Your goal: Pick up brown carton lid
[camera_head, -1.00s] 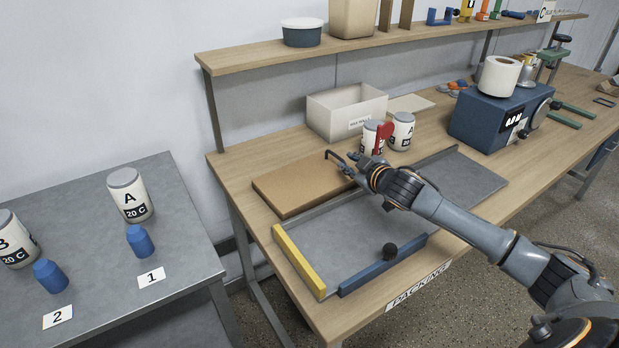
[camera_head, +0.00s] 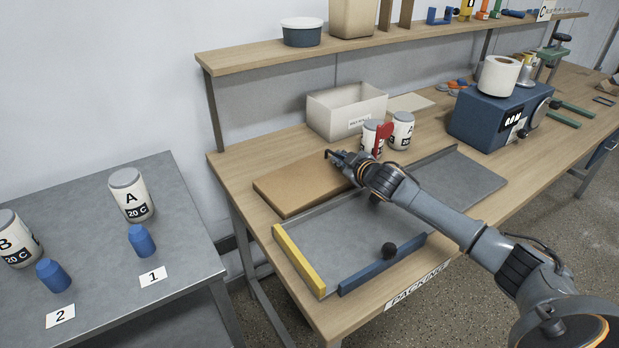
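The brown carton lid (camera_head: 295,184) is a flat brown slab lying on the wooden packing bench, behind the grey tray. My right gripper (camera_head: 332,154) is at the lid's far right corner, its fingertips over or against the far edge. The fingers look close together, but I cannot tell if they are shut or touch the lid. Part of the lid's right end is hidden behind the gripper. My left gripper is not in view.
The grey tray (camera_head: 345,242) has a yellow bar (camera_head: 298,260) and a blue bar (camera_head: 383,264). White jars (camera_head: 402,130) and a white bin (camera_head: 345,110) stand behind the lid. A blue machine (camera_head: 490,121) is to the right. A separate grey table (camera_head: 90,235) is at left.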

